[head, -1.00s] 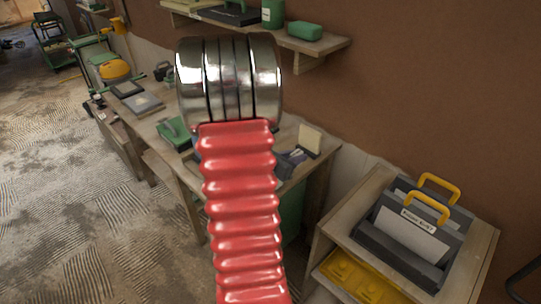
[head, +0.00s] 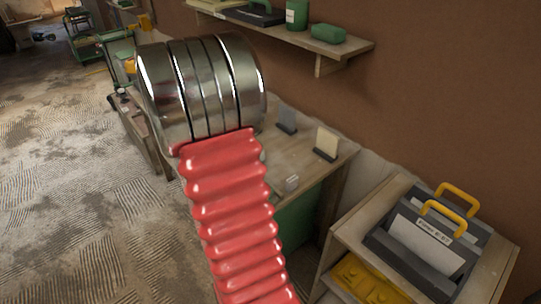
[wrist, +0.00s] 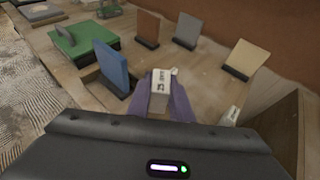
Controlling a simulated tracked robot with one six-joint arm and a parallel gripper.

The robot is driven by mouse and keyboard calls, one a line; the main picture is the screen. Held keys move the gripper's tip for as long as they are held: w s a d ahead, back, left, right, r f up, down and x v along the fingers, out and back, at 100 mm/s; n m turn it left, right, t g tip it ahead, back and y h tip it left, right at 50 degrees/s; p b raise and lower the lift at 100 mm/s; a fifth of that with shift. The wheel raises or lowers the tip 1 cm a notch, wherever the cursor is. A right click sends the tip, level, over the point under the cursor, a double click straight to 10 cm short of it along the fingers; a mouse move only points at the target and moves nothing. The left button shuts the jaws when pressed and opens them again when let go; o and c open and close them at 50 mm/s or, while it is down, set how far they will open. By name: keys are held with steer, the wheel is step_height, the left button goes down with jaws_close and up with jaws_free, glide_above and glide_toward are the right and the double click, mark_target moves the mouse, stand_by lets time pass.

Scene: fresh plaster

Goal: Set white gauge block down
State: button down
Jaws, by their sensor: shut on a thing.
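In the wrist view my gripper (wrist: 163,100), with purple fingers, is shut on a white gauge block (wrist: 161,82) that has dark markings on its faces. The block is over the wooden workbench (wrist: 205,85); I cannot tell whether its underside touches the top. A second small white block (wrist: 229,116) lies on the bench to the right of the gripper. My arm hides the gripper and the held block there.
Upright sample panels stand around the gripper: blue (wrist: 111,68), brown (wrist: 147,28), grey (wrist: 187,31) and cream (wrist: 243,60). A green case (wrist: 82,38) is at the left. A side stand with a grey box (head: 420,250) is right of the bench.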

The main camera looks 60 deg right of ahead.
steer(key=w+a+r+n+t+y, duration=0.1)
steer(key=w+a+n+t+y, duration=0.35)
steer(key=w+a, duration=1.3)
steer(key=w+a+n+t+y, duration=0.1)
steer(key=a+n, duration=0.1)
steer(key=a, duration=0.7)
steer(key=w+a+r+n+t+y, duration=0.1)
steer(key=a+n+t+y, duration=0.1)
steer(key=a, duration=0.7)
steer(key=w+a+r+n+t+y, duration=0.1)
steer(key=a+n+t, duration=0.1)
steer(key=a, duration=0.7)
steer(key=shift+w+n, duration=0.4)
steer(key=shift+n, duration=0.35)
steer(key=shift+t, duration=0.25)
